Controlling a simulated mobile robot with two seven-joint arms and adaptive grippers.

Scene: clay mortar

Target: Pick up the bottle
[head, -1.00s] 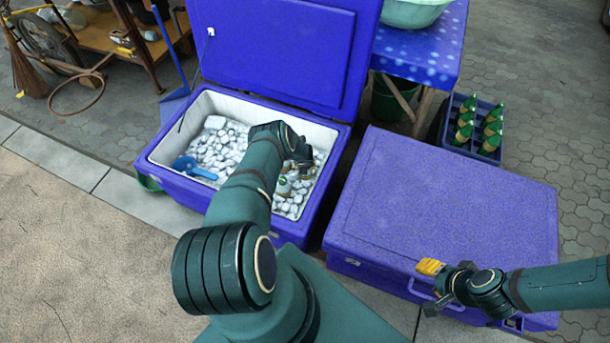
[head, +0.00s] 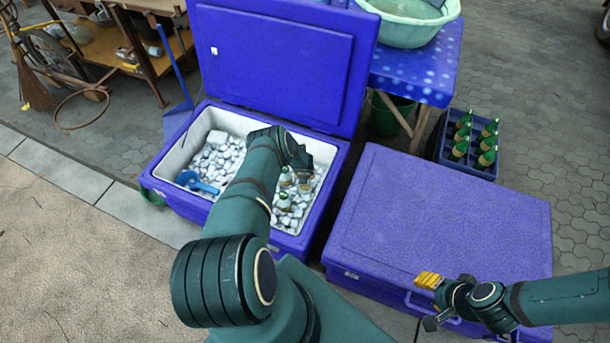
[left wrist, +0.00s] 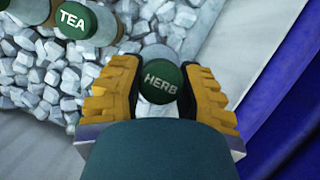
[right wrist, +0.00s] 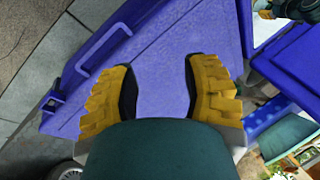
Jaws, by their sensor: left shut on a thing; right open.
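My left gripper (head: 303,168) reaches into the open blue cooler (head: 322,222), over the ice at its right side. In the left wrist view its yellow fingers are shut on a bottle with a green cap marked HERB (left wrist: 160,83). A bottle with a green cap marked TEA (left wrist: 73,20) stands in the ice nearby. In the head view, bottles show in the ice beside the gripper, one under it (head: 285,179) and one nearer (head: 283,202). The gripper partly hides the held bottle there. My right gripper (head: 430,302) is open and empty by the closed cooler's front.
A closed blue cooler (head: 440,215) stands to the right. A blue scoop (head: 197,182) lies on the ice at the left. The raised lid (head: 280,65) stands behind the ice. A crate of green bottles (head: 466,166) and a table with a basin (head: 410,22) are behind.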

